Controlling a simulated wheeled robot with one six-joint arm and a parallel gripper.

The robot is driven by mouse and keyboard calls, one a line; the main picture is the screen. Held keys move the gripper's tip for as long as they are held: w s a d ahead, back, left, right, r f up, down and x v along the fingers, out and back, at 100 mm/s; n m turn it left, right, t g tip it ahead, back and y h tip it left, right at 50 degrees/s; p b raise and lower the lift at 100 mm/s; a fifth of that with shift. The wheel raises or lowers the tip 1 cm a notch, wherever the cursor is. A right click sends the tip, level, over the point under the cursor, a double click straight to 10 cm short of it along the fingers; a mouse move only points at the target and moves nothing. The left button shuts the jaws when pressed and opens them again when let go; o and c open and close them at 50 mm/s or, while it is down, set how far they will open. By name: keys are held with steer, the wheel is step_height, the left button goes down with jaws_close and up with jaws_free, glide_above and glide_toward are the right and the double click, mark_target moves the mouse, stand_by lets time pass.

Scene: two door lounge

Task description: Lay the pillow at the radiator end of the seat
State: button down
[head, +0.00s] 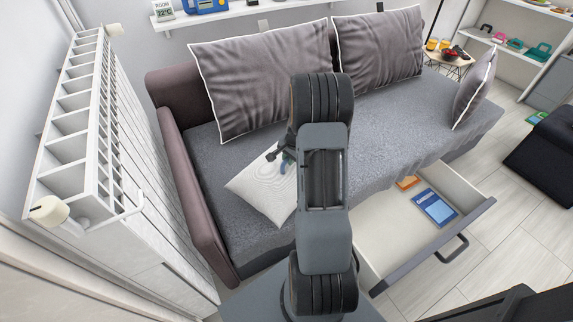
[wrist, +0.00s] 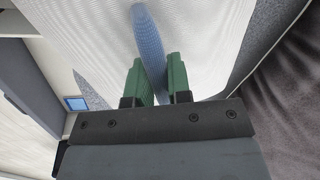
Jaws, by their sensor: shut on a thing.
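A white pillow (head: 258,190) with faint line markings is over the left part of the grey seat (head: 235,150), close to the armrest on the radiator side. My arm covers its right part. I cannot tell whether it rests on the seat or hangs just above it. My gripper (head: 285,160) is at the pillow's upper right part. In the wrist view, its green fingers (wrist: 159,82) are shut on a blue strip (wrist: 149,45) that stands up from the white pillow (wrist: 195,40). The white radiator (head: 125,130) stands left of the seat.
A brown armrest (head: 192,200) closes the seat's left end. Two large grey cushions (head: 262,80) lean on the backrest, and a smaller one (head: 474,88) stands at the right end. A drawer (head: 440,245) is open below the seat, with a blue item (head: 434,208) inside.

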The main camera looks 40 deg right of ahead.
steer(key=b+x, duration=0.3)
steer(key=x, duration=0.1)
steer(key=shift+d, duration=0.1)
steer(key=shift+r, duration=0.1)
steer(key=c, duration=1.1)
jaws_free()
steer(key=shift+o, duration=0.2)
steer(key=a+p+v, duration=0.1)
steer(key=p+v, duration=0.2)
steer(key=v, duration=0.8)
steer(key=s+a+r+n, duration=0.4)
steer(key=a+r+n, duration=0.4)
steer(key=a, duration=0.5)
steer(key=s+a+r+n, duration=0.4)
steer(key=s+a+n, duration=0.3)
steer(key=s+a, duration=0.3)
steer(key=shift+t+h, duration=0.3)
steer(key=shift+h, duration=0.1)
steer(key=shift+r, duration=0.25)
